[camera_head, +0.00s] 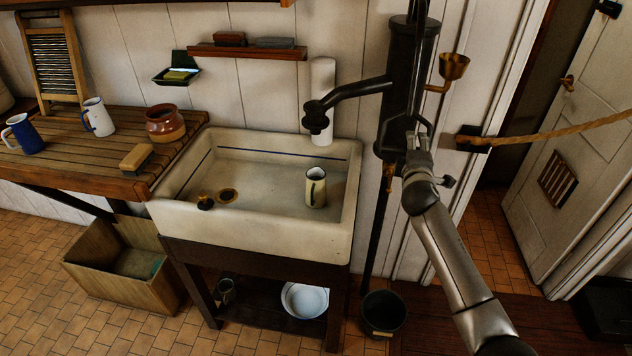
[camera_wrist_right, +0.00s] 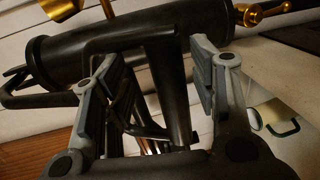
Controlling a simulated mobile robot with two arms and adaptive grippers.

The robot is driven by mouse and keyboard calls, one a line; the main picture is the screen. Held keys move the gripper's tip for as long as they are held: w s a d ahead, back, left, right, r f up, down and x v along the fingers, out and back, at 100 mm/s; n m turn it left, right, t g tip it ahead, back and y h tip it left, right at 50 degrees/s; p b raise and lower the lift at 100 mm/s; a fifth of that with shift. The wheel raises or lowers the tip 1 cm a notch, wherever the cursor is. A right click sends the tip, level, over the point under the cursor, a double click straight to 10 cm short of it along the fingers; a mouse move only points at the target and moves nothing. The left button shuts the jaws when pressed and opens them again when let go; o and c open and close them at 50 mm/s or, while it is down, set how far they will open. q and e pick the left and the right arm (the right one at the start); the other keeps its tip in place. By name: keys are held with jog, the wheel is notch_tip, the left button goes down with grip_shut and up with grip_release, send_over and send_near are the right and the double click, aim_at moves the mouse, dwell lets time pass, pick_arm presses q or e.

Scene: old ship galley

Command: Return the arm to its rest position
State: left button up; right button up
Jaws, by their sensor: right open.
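My right arm comes in from the lower right in the head view, and its gripper (camera_head: 416,128) is at the black hand pump (camera_head: 408,65) on the wall. In the right wrist view the gripper (camera_wrist_right: 150,72) has its fingers spread wide, with a dark bar (camera_wrist_right: 167,95) of the pump showing between them. I cannot tell whether the fingers touch it. The pump's dark body (camera_wrist_right: 130,40) runs across the top of that view. My left gripper is not in view.
A cream mug (camera_head: 316,190) stands in the white sink (camera_head: 255,229), left of the pump. A brass cup (camera_head: 453,66) and a rope (camera_head: 560,132) are close right of the gripper. A black bucket (camera_head: 384,312) stands below. Mugs and a pot (camera_head: 165,124) are on the slatted counter.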

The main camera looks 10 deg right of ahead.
jog(key=p+v, duration=0.1)
jog(key=v, duration=0.1)
jog(key=shift+s+a+r, duration=0.1)
jog(key=shift+s+a, duration=0.1)
jog(key=shift+s, duration=0.15)
